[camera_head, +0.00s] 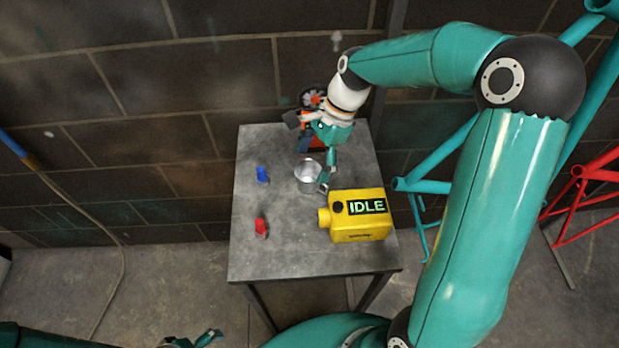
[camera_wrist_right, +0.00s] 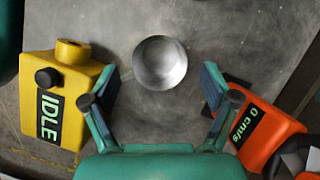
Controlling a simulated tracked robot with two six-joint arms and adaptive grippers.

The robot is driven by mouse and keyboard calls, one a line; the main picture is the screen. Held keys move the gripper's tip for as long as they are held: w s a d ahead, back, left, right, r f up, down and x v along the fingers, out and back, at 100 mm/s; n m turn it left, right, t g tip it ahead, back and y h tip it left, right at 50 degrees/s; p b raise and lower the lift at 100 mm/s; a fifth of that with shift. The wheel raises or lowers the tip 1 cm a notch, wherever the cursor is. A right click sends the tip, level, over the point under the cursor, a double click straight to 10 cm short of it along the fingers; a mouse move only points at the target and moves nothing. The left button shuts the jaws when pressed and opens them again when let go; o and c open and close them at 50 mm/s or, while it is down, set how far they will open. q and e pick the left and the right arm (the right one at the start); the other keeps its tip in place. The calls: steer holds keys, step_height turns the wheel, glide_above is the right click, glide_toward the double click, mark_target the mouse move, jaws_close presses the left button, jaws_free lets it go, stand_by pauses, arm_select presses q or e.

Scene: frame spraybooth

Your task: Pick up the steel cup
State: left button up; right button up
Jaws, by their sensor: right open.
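The steel cup (camera_head: 308,178) stands upright on the grey table, near its middle. It shows from above in the right wrist view (camera_wrist_right: 160,62), and looks empty. My right gripper (camera_head: 315,163) is open above the table beside the cup. In the wrist view its two fingers (camera_wrist_right: 160,88) are spread wide, with the cup centred between them and slightly beyond the tips. No contact with the cup shows. My left gripper (camera_head: 195,339) is only partly in view at the bottom left edge, away from the table, and its opening is unclear.
A yellow box reading IDLE (camera_head: 360,228) stands close to the right of the cup. An orange device (camera_wrist_right: 265,135) reading 0 cm/s is near the other finger. A blue item (camera_head: 262,175) and a red item (camera_head: 261,227) are on the table's left side. The front is clear.

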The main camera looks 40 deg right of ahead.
mark_target(305, 177)
steer(key=x, duration=0.5)
steer(key=shift+a+f, duration=0.1)
steer(key=shift+f, duration=0.2)
steer(key=c, duration=1.4)
steer(key=shift+r, duration=0.2)
